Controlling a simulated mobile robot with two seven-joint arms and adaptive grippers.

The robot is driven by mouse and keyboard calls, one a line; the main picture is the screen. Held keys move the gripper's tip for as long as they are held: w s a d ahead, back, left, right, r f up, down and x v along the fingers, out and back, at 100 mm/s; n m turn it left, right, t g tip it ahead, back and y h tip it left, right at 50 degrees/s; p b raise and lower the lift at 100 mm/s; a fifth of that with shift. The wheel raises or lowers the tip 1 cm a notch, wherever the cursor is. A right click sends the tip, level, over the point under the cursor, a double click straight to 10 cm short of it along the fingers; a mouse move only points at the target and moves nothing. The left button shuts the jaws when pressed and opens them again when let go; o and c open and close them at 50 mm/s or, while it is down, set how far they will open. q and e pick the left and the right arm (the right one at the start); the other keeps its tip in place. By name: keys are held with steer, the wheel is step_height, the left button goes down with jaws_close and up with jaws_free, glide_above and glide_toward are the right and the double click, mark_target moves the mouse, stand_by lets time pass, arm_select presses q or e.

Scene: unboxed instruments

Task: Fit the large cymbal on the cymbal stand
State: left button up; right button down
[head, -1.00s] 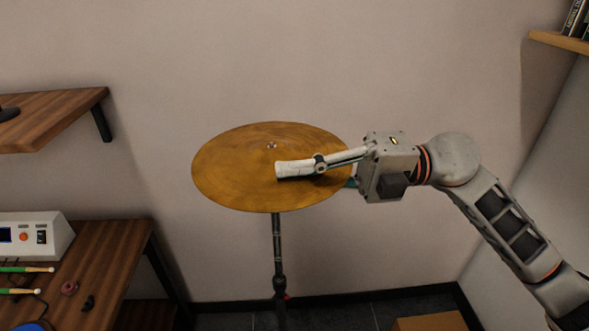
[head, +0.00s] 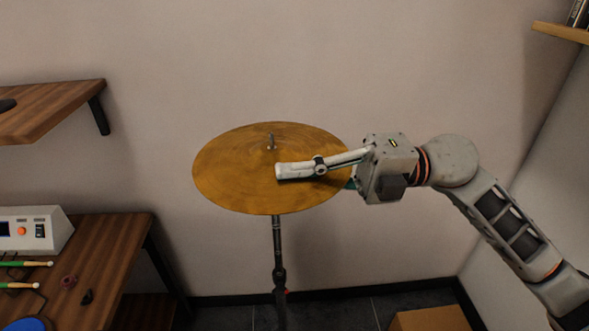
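The large cymbal (head: 235,175) is a brass-coloured disc, roughly level, over the black cymbal stand (head: 277,245). The stand's thin metal tip (head: 271,141) sticks up through the cymbal's centre hole. My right gripper (head: 283,172) reaches in from the right with one finger lying across the cymbal's top. The other finger is mostly hidden beneath, and the gripper is shut on the cymbal's right side. The cymbal hides the stand's upper part, so I cannot tell whether it rests on a seat. My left gripper is out of view.
A wooden desk (head: 115,245) at lower left carries a white control box (head: 35,232) and green drumsticks (head: 25,264). A wall shelf (head: 55,105) is at upper left, another (head: 562,31) at upper right. A cardboard box (head: 430,320) lies on the floor at lower right.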

steer(key=shift+f+b, duration=0.35)
steer(key=shift+f, duration=0.45)
steer(key=c, duration=2.2)
jaws_free()
steer(key=shift+d, duration=0.15)
steer(key=d, duration=1.1)
steer(key=shift+w+d+f, duration=0.15)
steer(key=shift+w+d, duration=0.2)
steer(key=shift+w, duration=0.05)
